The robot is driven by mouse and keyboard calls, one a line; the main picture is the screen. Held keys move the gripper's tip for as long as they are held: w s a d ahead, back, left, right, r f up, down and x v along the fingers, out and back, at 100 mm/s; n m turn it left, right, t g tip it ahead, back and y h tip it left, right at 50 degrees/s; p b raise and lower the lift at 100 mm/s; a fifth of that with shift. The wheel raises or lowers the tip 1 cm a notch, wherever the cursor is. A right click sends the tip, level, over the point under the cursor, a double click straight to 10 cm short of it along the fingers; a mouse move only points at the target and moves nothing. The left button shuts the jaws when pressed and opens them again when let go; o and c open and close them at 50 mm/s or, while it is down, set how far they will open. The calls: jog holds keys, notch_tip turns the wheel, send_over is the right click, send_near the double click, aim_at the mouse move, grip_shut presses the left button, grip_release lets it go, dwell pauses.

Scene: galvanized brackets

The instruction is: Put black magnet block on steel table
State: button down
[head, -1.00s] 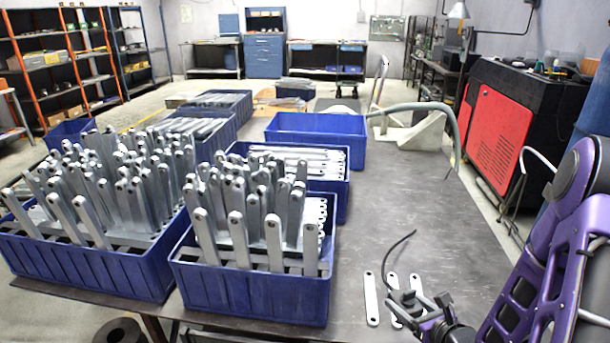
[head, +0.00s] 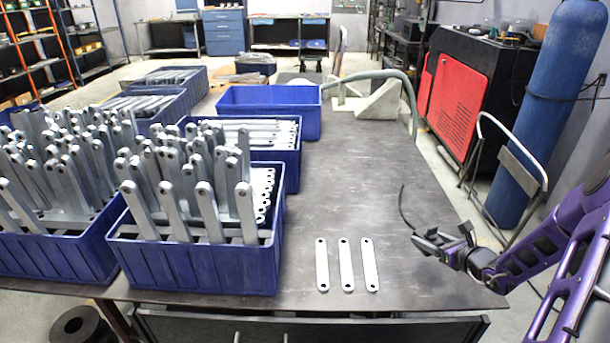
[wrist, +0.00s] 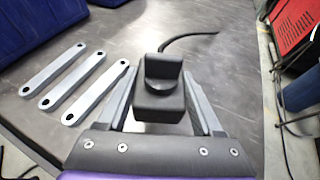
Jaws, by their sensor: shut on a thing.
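My gripper (head: 448,241) is at the right edge of the steel table (head: 350,200). In the wrist view, the black magnet block (wrist: 160,88) with its knob on top sits between the two fingers of my gripper (wrist: 163,112), which is shut on it. A thin black cable trails from the block across the view. The steel table also shows below and around the block in the wrist view (wrist: 215,45). I cannot tell whether the block's underside touches the table.
Three flat galvanized brackets (head: 346,264) lie side by side near the table's front edge. Blue bins (head: 195,268) packed with brackets fill the left, and an emptier-looking blue bin (head: 268,117) stands behind. A grey hose (head: 405,82) lies at the back. The table's middle is clear.

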aim_at(419, 272)
jog(key=shift+f+b, duration=0.55)
jog(key=shift+f, duration=4.35)
jog(key=shift+f, duration=0.1)
jog(key=shift+f, duration=0.15)
jog(key=shift+c, duration=0.2)
grip_release()
jog(key=shift+s+d+r, duration=0.1)
jog(key=shift+r, duration=0.2)
jog(key=v, duration=1.1)
jog(key=shift+s+d+p, duration=0.15)
jog(key=shift+s+p, duration=0.2)
jog(key=shift+p, duration=0.05)
